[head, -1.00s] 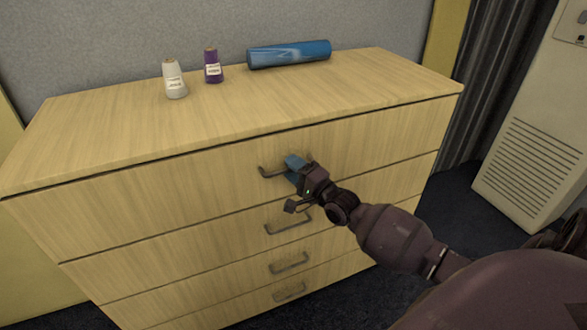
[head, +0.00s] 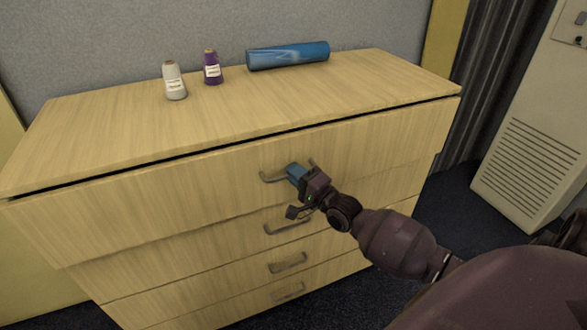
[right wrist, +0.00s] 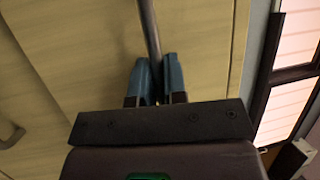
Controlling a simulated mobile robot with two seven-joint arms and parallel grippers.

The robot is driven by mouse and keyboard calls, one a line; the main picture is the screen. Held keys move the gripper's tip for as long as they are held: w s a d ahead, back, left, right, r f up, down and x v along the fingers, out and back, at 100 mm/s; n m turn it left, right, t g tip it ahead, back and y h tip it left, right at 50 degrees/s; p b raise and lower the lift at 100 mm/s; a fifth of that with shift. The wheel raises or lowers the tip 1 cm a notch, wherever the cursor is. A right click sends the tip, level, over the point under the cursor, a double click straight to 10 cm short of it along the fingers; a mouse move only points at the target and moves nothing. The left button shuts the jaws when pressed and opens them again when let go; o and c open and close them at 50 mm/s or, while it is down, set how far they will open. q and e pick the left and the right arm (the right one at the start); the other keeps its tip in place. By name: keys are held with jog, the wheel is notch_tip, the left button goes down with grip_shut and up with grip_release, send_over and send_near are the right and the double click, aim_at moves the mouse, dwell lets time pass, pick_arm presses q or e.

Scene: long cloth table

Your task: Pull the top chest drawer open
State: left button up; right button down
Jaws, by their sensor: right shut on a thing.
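The wooden chest (head: 240,110) has several drawers with metal bar handles. Its top drawer (head: 150,200) stands slightly out from the chest, with a dark gap under the top board. My right gripper (head: 294,172) is at the top drawer's handle (head: 270,179), its blue fingers shut on the bar. In the right wrist view the two blue fingers (right wrist: 156,80) sit on either side of the handle bar (right wrist: 149,30). My left gripper is not in view.
On the chest top stand a white thread cone (head: 174,81) and a purple thread cone (head: 212,68). A blue cylinder (head: 288,55) lies behind them to the right. A beige cabinet (head: 530,120) stands at the right. Dark carpet (head: 450,210) lies between.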

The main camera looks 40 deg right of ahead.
pick_arm(q)
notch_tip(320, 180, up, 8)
jog(key=p, duration=0.8)
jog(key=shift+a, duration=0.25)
pick_arm(e)
jog(key=s+a, duration=0.3)
jog(key=s, duration=1)
jog(key=s+a, duration=0.3)
jog(key=s, duration=1)
jog(key=shift+a, duration=0.15)
jog(key=c, duration=1.2)
grip_release()
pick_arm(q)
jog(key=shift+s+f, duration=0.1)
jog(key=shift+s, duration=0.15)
